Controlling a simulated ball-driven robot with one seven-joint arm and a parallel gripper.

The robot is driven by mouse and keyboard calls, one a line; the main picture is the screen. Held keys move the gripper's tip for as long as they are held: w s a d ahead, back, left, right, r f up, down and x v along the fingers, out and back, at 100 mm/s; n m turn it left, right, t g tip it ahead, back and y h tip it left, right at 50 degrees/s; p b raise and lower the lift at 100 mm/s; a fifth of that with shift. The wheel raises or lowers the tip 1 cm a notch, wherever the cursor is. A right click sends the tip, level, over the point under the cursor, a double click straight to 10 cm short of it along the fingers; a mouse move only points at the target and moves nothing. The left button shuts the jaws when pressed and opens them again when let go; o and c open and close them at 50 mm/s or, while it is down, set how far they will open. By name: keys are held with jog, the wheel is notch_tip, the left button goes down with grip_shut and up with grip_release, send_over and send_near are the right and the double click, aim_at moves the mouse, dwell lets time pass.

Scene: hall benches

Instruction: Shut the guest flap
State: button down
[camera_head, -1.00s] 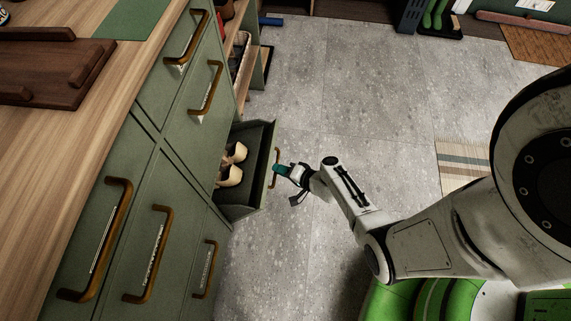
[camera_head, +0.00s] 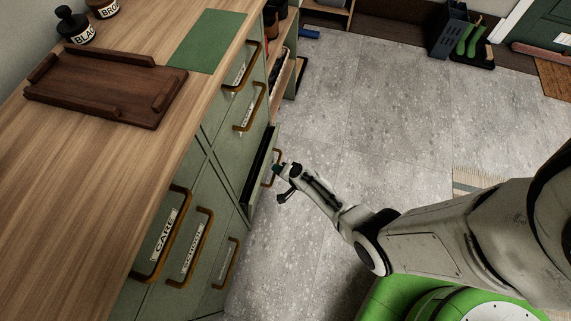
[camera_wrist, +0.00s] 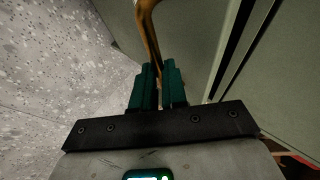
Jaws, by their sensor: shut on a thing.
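The flap (camera_head: 261,174) is a green tilt-out front in the lower part of the cabinet. It stands a little open, with a narrow dark gap behind its upper edge. Its brass-coloured handle (camera_head: 277,157) is on the outer face, and no label on it can be read. My gripper (camera_head: 278,169) is shut on this handle. In the wrist view, the teal fingers of my gripper (camera_wrist: 158,84) close around the lower part of the handle (camera_wrist: 148,28). The flap's face (camera_wrist: 197,35) lies beside it. The inside of the flap is mostly hidden.
Other green fronts with brass handles, labelled CARE (camera_head: 161,234) and SCHOOL (camera_head: 191,249), sit nearer. A dark wooden tray (camera_head: 105,88) and green mat (camera_head: 207,41) lie on the wooden top. Open shelves stand beyond.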

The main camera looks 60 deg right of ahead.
aim_at(264, 165)
jog(key=shift+w+a+r+p, duration=0.15)
jog(key=shift+w+a+r, duration=0.15)
jog(key=shift+w, duration=0.55)
jog(key=shift+w+a+r+p, duration=0.15)
jog(key=shift+w+a+r, duration=0.1)
jog(key=shift+w, duration=0.6)
jog(key=shift+w+a+r+p, duration=0.15)
jog(key=shift+w+a+r, duration=0.15)
jog(key=shift+w, duration=0.65)
jog(key=c, duration=1.2)
grip_release()
jog(key=shift+a, duration=0.15)
jog(key=shift+o, duration=0.2)
jog(key=p+v, duration=0.7)
jog(key=v, duration=0.4)
jog(key=shift+s+f, duration=0.3)
jog(key=shift+f, duration=0.05)
